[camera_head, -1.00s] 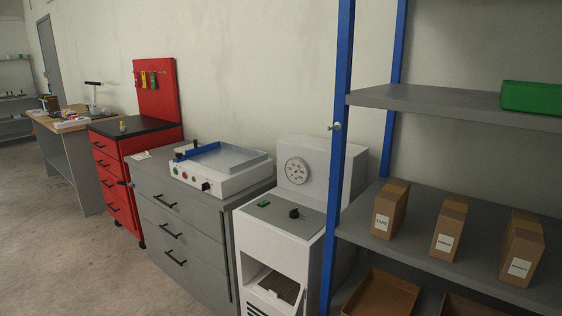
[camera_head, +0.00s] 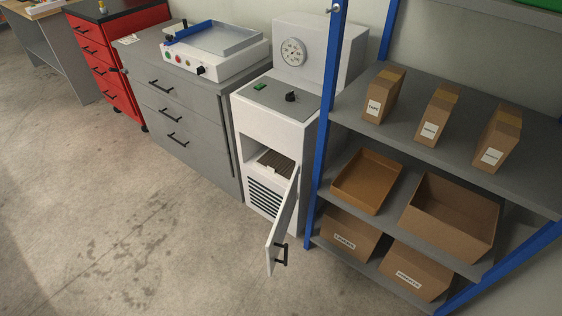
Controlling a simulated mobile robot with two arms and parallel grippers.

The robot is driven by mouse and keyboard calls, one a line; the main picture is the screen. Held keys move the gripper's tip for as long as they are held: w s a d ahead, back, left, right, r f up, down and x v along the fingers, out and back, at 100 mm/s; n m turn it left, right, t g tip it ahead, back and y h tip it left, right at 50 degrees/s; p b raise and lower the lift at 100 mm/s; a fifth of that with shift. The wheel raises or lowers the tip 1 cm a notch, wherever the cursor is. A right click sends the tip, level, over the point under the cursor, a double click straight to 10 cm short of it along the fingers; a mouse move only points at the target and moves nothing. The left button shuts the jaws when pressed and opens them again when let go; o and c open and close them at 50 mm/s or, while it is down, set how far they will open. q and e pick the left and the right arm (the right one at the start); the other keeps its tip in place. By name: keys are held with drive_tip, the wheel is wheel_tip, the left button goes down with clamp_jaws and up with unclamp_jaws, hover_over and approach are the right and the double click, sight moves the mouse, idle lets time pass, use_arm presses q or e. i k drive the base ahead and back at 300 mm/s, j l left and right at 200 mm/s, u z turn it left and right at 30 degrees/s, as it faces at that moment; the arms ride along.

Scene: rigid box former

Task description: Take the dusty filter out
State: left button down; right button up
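The dusty filter (camera_head: 273,163) shows as a brownish-grey panel inside the opening of the white machine (camera_head: 272,127). Its front edge is pale, and the rest of it runs back into the machine. The machine's small white door (camera_head: 284,226) stands open, swung out toward the front, with a black handle (camera_head: 281,254) on it. The door's top corner covers a little of the opening's right side. Neither of my grippers shows in the head view.
A blue-posted shelf (camera_head: 323,110) with cartons and open trays stands close on the machine's right. A grey drawer cabinet (camera_head: 178,115) stands on its left, bearing a white device (camera_head: 215,52). The concrete floor (camera_head: 150,220) in front is clear.

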sight(281, 167)
drive_tip(key=z, duration=0.25)
drive_tip(key=i+j+z, duration=0.1)
drive_tip(key=j+z, duration=0.15)
drive_tip(key=i+j+z, duration=0.1)
drive_tip(key=j+z, duration=0.15)
drive_tip(key=j, duration=0.15)
drive_tip(key=i+j+z, duration=0.1)
drive_tip(key=j+z, duration=0.15)
